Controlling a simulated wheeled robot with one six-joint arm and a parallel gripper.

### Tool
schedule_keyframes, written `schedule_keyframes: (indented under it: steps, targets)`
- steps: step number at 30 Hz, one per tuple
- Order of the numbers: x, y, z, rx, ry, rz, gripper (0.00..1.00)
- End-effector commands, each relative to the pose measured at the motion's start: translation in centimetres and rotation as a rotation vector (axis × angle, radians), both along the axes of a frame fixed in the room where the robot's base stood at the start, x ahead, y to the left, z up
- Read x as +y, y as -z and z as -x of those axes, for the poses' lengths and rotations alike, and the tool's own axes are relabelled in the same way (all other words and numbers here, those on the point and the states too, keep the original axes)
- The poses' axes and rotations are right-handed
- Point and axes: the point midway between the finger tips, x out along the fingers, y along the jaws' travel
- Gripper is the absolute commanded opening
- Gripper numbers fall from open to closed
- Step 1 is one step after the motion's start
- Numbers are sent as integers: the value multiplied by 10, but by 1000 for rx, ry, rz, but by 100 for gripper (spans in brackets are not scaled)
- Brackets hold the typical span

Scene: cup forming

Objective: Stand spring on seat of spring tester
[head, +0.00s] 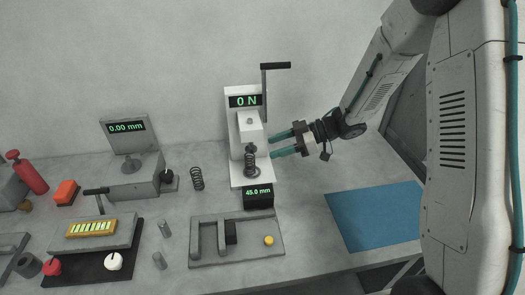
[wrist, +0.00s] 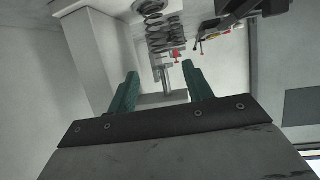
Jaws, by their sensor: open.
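The spring tester (head: 235,125) is a white upright stand with a "0 N" display and a black lever at its top. A dark coil spring (head: 251,165) stands upright in it, on the seat below the tester's head. The spring also shows in the wrist view (wrist: 166,36), beyond my fingertips. My gripper (head: 272,147) is level and points left at the tester from its right side. Its teal fingers are open, with a gap between them and the spring; the gripper also shows in the wrist view (wrist: 160,80). Nothing is between the fingers.
A second coil spring (head: 197,179) stands on the bench left of the tester. A "45.0 mm" display (head: 258,196) is at the tester's front. A grey fixture plate (head: 210,256) lies before it. A blue mat (head: 375,217) on the right is empty. A 0.00 mm gauge (head: 130,150) stands left.

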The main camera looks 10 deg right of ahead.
Motion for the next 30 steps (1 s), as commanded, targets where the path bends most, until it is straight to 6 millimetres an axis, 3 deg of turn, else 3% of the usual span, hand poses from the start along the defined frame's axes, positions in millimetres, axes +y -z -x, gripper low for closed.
schedule_keyframes:
  steps: [3,9,17,20,23,26,30]
  targets:
    - [-23,-10,2,-2,5,0,51]
    - [-47,-19,5,-1,2,0,51]
    - [-52,-23,5,-6,7,5,51]
    - [-53,-32,-7,-53,71,47,51]
    - [-61,-55,-32,-154,229,147,51]
    - [-82,-93,-57,-258,466,278,51]
    - [-129,-147,-60,-310,821,456,51]
